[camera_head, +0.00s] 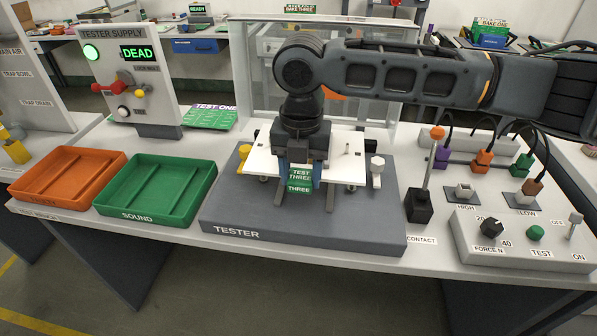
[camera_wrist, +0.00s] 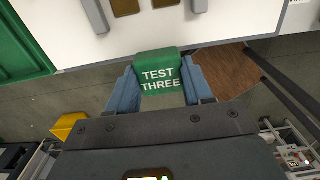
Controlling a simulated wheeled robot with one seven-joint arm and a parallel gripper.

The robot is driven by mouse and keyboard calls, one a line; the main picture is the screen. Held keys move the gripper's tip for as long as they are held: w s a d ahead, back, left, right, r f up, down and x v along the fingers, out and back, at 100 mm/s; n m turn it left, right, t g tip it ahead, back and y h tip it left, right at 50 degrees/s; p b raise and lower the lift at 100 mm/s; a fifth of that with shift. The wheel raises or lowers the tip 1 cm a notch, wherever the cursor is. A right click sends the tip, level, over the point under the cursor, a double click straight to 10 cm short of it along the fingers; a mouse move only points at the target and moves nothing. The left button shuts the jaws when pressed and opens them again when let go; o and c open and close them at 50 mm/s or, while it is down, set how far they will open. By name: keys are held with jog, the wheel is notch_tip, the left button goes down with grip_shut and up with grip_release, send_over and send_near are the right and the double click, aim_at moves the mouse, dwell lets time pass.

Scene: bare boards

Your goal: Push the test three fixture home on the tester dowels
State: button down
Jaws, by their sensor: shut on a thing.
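The test three fixture is a white plate (camera_head: 258,160) with a green block labelled TEST THREE (camera_head: 301,174) at its front. In the wrist view the fingers (camera_wrist: 160,85) are closed against the sides of the green block (camera_wrist: 159,72). The dowels under the plate are hidden, so I cannot tell how far down it sits.
An orange tray (camera_head: 30,198) and a green SOUND tray (camera_head: 205,180) stand left of the tester. The contact lever (camera_head: 420,205) stands close on the right, with cabled plugs (camera_head: 484,160) and the control box (camera_head: 530,255) beyond. A clear screen (camera_head: 240,75) stands behind.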

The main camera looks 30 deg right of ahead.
jog(key=shift+f+b, duration=1.65)
jog(key=shift+f, duration=1.2)
jog(key=shift+f+b, duration=0.55)
jog(key=shift+f, duration=1.15)
dwell(0.4)
jog(key=shift+c, duration=1.9)
grip_release()
jog(key=shift+s, duration=0.1)
jog(key=shift+r+b, duration=0.5)
jog(key=shift+r, duration=3.35)
jog(key=shift+a, duration=0.1)
